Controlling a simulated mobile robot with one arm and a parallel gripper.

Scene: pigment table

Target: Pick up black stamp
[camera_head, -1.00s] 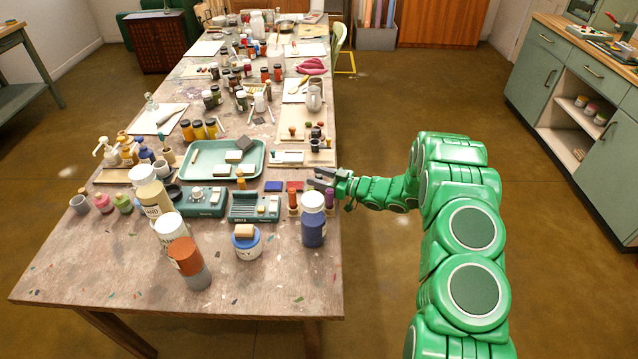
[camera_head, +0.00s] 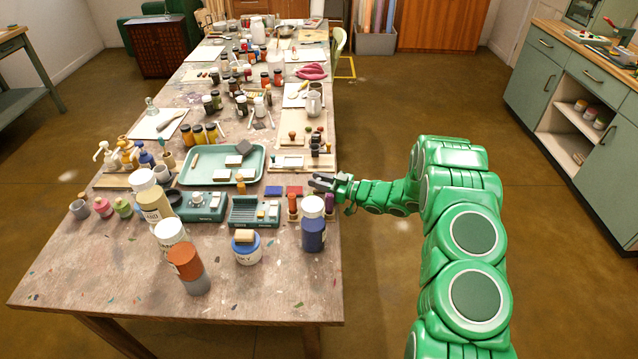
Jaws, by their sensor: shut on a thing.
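My gripper (camera_head: 320,182) is at the right edge of the long table, just above a small stamp rack. Its grey fingers are shut on a small dark thing, most likely the black stamp, largely hidden by the fingers. In the rack, red-handled stamps (camera_head: 292,203) stand to the left below the gripper. A purple stamp (camera_head: 329,204) stands to the right below it.
A blue jar with a white lid (camera_head: 313,232) stands just in front of the rack. Small dark-topped pieces (camera_head: 315,150) stand on a board behind. The floor right of the table is clear.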

